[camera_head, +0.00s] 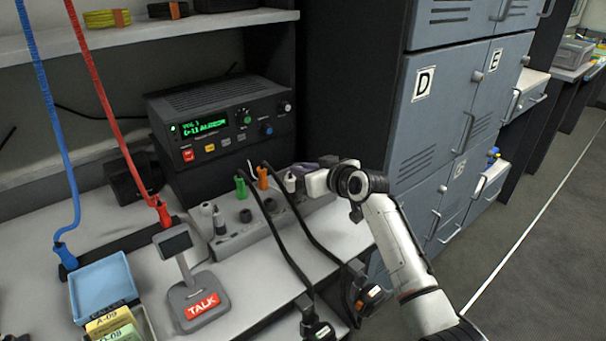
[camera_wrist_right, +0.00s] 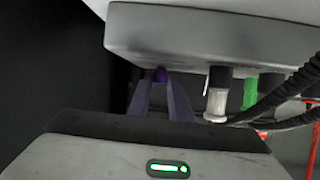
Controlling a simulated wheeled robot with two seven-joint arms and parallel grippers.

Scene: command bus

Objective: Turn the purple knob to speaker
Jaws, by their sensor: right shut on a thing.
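The purple knob (camera_wrist_right: 160,75) shows in the right wrist view on the edge of a light grey panel box (camera_wrist_right: 215,40). My right gripper (camera_wrist_right: 160,82) has its two fingers on either side of the knob and is shut on it. In the head view my right gripper (camera_head: 302,168) is at the right end of the panel box (camera_head: 238,238), and the knob is hidden there. I cannot read any speaker mark or the knob's angle. My left gripper is in neither view.
Green (camera_head: 241,187) and orange (camera_head: 262,177) plugs with black cables stand in the panel close to my right gripper. A radio (camera_head: 222,122) with a lit display is behind. A TALK microphone stand (camera_head: 198,301) is in front. Grey lockers (camera_head: 440,120) rise at the right.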

